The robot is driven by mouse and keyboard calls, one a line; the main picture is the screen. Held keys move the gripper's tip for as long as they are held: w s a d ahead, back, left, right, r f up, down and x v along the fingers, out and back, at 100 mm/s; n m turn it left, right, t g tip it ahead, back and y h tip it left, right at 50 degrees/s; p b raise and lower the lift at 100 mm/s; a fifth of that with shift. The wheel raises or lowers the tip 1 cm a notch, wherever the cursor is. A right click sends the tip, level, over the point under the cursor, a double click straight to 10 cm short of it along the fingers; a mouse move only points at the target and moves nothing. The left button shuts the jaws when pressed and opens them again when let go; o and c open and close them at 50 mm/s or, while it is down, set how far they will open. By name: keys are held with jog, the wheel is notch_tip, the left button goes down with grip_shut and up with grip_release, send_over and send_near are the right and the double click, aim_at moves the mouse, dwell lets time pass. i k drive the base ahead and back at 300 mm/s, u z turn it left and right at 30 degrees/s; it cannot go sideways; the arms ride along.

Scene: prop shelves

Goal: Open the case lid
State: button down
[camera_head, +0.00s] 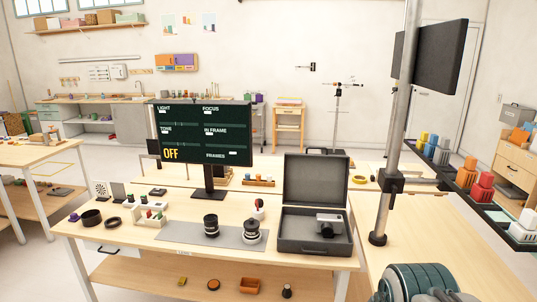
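A dark grey case (287,244) sits on the right part of the wooden table. Its lid (315,181) stands raised, nearly upright, at the back of the case, with its inner face toward me. A light grey camera-like device (329,224) lies inside the case's bottom part. My gripper does not show in this view, so its fingers and their distance from the case cannot be seen.
A metal pole (385,205) with a dark panel rises right of the case. Colourful blocks fill a rack (520,232) at far right.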

aim_at(312, 180)
jog(key=u, duration=1.1)
jog(key=i, duration=1.85)
jog(key=z, duration=1)
